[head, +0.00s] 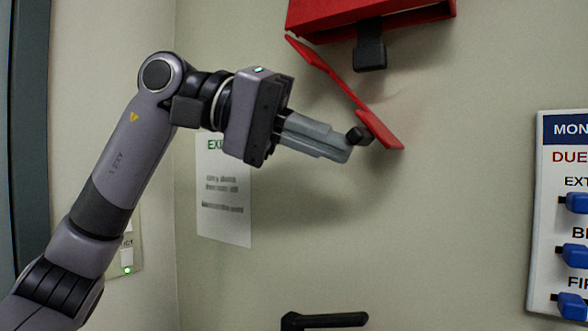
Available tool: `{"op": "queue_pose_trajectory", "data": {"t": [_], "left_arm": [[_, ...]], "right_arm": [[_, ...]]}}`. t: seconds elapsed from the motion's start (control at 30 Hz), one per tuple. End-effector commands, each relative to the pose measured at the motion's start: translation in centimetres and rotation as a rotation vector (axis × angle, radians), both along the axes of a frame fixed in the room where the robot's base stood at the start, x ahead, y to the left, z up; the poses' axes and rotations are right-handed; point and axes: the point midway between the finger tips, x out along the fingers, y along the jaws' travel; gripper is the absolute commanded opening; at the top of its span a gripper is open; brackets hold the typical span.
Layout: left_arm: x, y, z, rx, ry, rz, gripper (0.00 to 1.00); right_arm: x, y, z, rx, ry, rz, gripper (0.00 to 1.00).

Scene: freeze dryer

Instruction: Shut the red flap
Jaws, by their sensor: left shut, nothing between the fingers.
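The red flap (380,130) hangs open from the underside of a red box (372,20) on the wall. It slants down from the box's left end to the lower right. My left gripper (348,148) is shut and empty. Its fingertips are at the black knob (360,135) near the flap's lower end; I cannot tell whether they touch it. A black block (370,48) hangs below the box, to the right of the flap. The top of the box is cut off by the frame. My right gripper is not in view.
A white paper sign (224,190) is on the wall behind my left arm. A white board (560,220) with blue clips is at the right edge. A black lever handle (323,320) is at the bottom. The wall between the flap and the board is clear.

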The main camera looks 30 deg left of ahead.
Motion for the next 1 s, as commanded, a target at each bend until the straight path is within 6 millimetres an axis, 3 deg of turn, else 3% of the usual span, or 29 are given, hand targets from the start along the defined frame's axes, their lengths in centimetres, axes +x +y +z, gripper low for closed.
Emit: {"op": "queue_pose_trajectory", "data": {"t": [0.4,0.8,1.0], "left_arm": [[-0.5,-5.0,3.7,-0.395,0.031,-0.005,0.00],[-0.6,-7.5,8.3,-0.702,0.055,-0.003,0.00],[-0.6,-7.9,9.8,-0.719,0.056,0.000,0.00]], "right_arm": [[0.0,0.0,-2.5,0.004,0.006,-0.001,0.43],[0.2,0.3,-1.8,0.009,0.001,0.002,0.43],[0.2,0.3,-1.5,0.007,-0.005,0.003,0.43]]}}
